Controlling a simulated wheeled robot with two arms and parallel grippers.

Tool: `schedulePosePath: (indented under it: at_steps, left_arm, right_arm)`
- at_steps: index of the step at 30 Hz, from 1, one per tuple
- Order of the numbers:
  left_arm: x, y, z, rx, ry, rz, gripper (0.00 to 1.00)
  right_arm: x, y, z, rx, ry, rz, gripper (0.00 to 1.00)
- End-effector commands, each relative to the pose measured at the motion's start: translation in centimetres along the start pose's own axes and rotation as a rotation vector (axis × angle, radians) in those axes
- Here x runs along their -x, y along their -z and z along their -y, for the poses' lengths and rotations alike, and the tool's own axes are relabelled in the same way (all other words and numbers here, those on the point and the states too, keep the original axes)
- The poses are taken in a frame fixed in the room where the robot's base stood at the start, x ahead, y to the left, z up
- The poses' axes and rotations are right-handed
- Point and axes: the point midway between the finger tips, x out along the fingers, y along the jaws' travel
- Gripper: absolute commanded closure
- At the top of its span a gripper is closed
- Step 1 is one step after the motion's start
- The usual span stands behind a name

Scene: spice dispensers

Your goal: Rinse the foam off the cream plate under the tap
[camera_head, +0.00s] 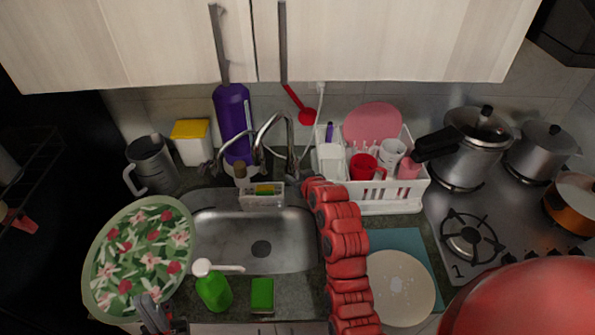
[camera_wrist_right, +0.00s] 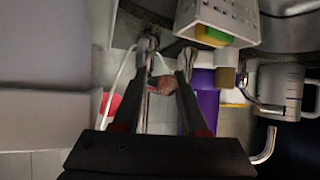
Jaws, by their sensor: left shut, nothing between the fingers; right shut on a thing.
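The cream plate (camera_head: 400,288) lies on a teal mat (camera_head: 420,243) right of the sink, with pale specks on its face. The chrome tap (camera_head: 279,118) stands behind the steel sink (camera_head: 235,228); I see no water running. My right arm reaches past the sink's right edge. My right gripper (camera_wrist_right: 164,62) is shut on a small, reddish-looking tap handle (camera_wrist_right: 162,85), beside the spout's base. In the head view its fingers are mostly hidden. My left gripper (camera_head: 158,318) is shut and empty at the lower left, in front of the patterned round tray.
The floral tray (camera_head: 115,290) stands left of the sink. A green soap bottle (camera_head: 213,292) and green sponge (camera_head: 262,294) stand in front. A white dish rack (camera_head: 400,206) and the stove (camera_head: 490,225) are at right. A white caddy (camera_head: 262,200) sits behind the basin.

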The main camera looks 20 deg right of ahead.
Motion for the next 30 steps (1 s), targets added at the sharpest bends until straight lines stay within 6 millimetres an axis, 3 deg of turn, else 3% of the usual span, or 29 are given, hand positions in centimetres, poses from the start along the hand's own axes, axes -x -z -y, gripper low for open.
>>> schedulePosePath:
  at_steps: [19,20,24,30]
  left_arm:
    - [0.2,0.0,0.0,0.0,0.0,0.0,1.0]
    - [0.2,0.0,0.0,0.0,0.0,0.0,1.0]
    - [0.2,0.0,0.0,0.0,0.0,0.0,1.0]
    - [0.2,0.0,0.0,0.0,0.0,0.0,1.0]
  right_arm:
    - [0.5,1.4,0.0,0.0,0.002,-0.002,0.84]
    - [0.5,1.4,0.0,0.0,0.003,-0.002,0.52]
    - [0.4,1.3,0.0,0.0,0.002,-0.001,0.27]
    - [0.4,1.3,0.0,0.0,0.001,0.0,0.25]
